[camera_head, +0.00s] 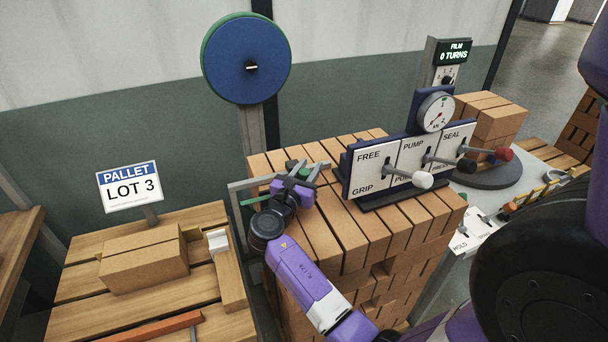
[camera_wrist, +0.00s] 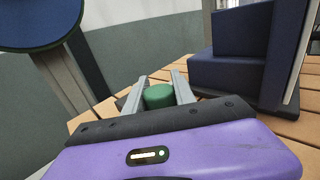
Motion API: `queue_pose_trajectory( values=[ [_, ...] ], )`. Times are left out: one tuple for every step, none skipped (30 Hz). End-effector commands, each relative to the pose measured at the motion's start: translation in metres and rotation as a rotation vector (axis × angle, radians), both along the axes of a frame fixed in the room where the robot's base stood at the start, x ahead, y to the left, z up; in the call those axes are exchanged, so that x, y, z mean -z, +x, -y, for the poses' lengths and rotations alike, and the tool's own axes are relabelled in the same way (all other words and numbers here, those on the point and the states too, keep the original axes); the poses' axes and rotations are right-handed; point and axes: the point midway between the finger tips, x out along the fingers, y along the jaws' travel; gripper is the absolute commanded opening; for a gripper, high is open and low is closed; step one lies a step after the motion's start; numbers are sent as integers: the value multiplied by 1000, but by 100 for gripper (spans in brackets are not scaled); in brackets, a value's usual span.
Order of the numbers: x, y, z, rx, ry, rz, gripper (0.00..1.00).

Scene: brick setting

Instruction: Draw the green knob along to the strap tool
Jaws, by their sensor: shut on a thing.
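The green knob (camera_wrist: 159,96) sits between the two grey fingers of my gripper (camera_wrist: 160,88) in the wrist view. The gripper is shut on it, low over the top of the brick stack. In the head view my gripper (camera_head: 303,172) is left of the strap tool (camera_head: 375,172), with a gap between them. The strap tool has white panels marked FREE, GRIP, PUMP and SEAL, a round dial, and levers with white, black and red knobs. Its dark blue body (camera_wrist: 235,75) shows at the right of the wrist view. A short green strip (camera_head: 256,200) shows left of my gripper.
The brick stack (camera_head: 345,240) bears the tool. A blue reel (camera_head: 246,58) stands behind it on a post. At left is a wooden pallet (camera_head: 85,255) with a carton and a PALLET LOT 3 sign (camera_head: 129,187). A control table (camera_head: 470,225) is at right.

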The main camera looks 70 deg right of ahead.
Motion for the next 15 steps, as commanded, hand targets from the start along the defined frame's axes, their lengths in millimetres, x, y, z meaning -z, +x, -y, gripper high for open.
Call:
queue_pose_trajectory(
  values=[
    [-3,-7,9,8,1,-1,0],
    [-3,-10,12,8,2,-1,0],
    [-3,-15,17,8,2,-1,0],
    [-3,-18,20,8,2,-1,0],
    [-3,-22,23,8,2,-1,0],
    [-3,-26,26,9,2,0,0],
    [-2,-28,28,7,2,1,0],
    [-2,-30,30,6,2,1,0],
    [-2,-32,32,7,2,2,0],
    [-2,-34,33,6,1,2,0],
    [-1,-34,34,6,1,2,0],
    [-1,-35,34,5,1,2,0],
    [-1,-35,34,5,1,2,0],
    [-1,-34,34,4,1,2,0],
    [-1,-34,34,4,1,2,0]
  ],
)
